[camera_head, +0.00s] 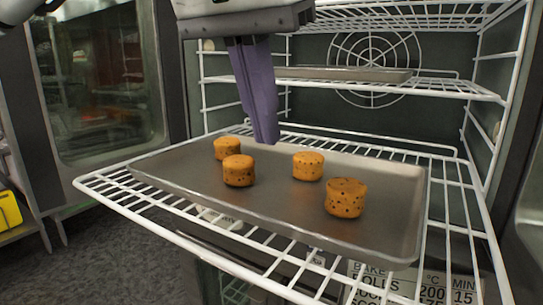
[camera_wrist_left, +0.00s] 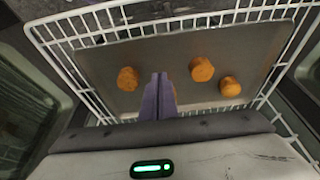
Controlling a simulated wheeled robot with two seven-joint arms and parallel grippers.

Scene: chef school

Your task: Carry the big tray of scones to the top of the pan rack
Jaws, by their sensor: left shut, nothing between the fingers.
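The big grey tray (camera_head: 290,221) lies flat on a white wire oven rack that sticks out toward me. Several orange-brown scones stand apart on it, among them one at the front right (camera_head: 345,197) and one at the left (camera_head: 238,170). My left gripper (camera_head: 266,141) points down over the tray's back part, its purple fingers together and holding nothing. In the left wrist view the shut fingers (camera_wrist_left: 158,78) reach over the tray (camera_wrist_left: 150,55), with scones on both sides. I cannot tell whether the fingertips touch the tray. The pan rack is not recognisable in these views.
The white wire rack (camera_head: 178,237) extends past the tray's edges. Inside the oven, a smaller flat pan (camera_head: 345,75) lies on a higher shelf, above and behind the tray. A glass oven door (camera_head: 97,75) stands at the left. A yellow item (camera_head: 9,210) is at the far left.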

